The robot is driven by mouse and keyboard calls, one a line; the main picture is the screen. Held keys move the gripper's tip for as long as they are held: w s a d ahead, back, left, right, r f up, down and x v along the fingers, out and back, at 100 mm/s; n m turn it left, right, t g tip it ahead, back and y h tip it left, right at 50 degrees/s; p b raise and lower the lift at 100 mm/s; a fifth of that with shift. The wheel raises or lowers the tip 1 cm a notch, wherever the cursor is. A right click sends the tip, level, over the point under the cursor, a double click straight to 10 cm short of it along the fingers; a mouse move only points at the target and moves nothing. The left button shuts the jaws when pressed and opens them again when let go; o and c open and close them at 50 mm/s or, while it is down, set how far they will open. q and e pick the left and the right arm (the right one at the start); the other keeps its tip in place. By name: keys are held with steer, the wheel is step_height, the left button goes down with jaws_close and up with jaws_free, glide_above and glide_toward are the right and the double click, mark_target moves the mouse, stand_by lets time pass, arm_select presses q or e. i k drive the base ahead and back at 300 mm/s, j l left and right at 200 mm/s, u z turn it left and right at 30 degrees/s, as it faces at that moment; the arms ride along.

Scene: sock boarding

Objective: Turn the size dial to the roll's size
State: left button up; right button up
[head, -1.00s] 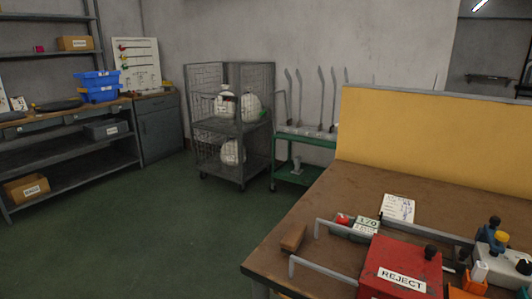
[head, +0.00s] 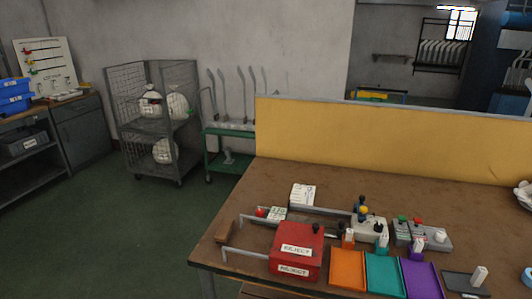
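No dial can be told for certain and no roll can be picked out. A grey box (head: 424,236) with green and red buttons and a pale round knob (head: 440,236) stands on the brown bench. Left of it is a pale device (head: 371,229) with blue, yellow and black knobs. A small unit with a red button and a pale number label (head: 276,213) sits further left, its digits too small to read now. A white printed card (head: 303,195) lies behind it. Neither of my grippers shows in the head view.
A red REJECT box (head: 299,250) stands at the bench front, beside orange (head: 348,269), teal (head: 384,274) and purple (head: 421,279) trays. A yellow panel (head: 390,138) closes the bench's back. A wire cage cart (head: 153,120) stands left; green floor (head: 130,235) is open before it.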

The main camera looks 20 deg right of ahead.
mark_target(378, 227)
steer(key=z, duration=1.2)
